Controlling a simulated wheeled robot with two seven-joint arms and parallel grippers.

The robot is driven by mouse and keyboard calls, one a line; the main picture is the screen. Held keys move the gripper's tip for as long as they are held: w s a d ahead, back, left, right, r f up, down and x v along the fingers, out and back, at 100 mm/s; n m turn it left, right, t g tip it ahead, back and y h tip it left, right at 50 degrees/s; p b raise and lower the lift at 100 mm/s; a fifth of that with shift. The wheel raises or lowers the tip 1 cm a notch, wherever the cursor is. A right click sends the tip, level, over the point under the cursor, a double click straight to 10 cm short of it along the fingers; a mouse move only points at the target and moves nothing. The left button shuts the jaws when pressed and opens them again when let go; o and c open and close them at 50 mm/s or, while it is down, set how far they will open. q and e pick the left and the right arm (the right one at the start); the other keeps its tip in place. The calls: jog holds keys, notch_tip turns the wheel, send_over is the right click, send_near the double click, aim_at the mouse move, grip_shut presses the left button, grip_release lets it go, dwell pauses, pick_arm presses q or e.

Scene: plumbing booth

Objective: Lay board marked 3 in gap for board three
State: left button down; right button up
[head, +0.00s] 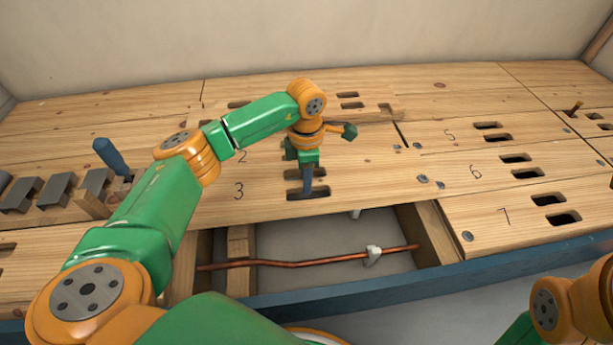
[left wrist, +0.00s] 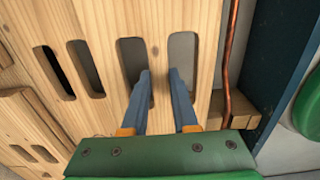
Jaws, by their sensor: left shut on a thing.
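The board marked 3 (head: 262,200) lies in the floor between the board marked 2 (head: 262,160) and an open gap. It looks roughly level with board 2, but I cannot tell whether it is fully seated. My left gripper (head: 307,188) points down at its slots, with fingers shut on the strip of wood between the two slots. In the left wrist view the fingers (left wrist: 160,78) reach into the two slots of this board (left wrist: 207,50). My right gripper is out of view; only part of that arm shows at bottom right.
The open gap (head: 330,240) in front holds a copper pipe (head: 310,263) on a white clip (head: 373,255) between wooden joists. Boards marked 5, 6 and 7 (head: 520,213) lie at right. Metal blocks (head: 58,188) and a blue-handled tool (head: 110,155) are at left.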

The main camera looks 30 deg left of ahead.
pick_arm(q)
jog(key=shift+r+p, duration=0.1)
jog(key=shift+p, duration=0.2)
dwell(0.4)
jog(key=shift+f+b, duration=1)
jog(key=shift+f, duration=0.7)
jog(key=shift+p, duration=0.3)
jog(key=shift+f, duration=0.2)
jog(key=c, duration=0.6)
grip_release()
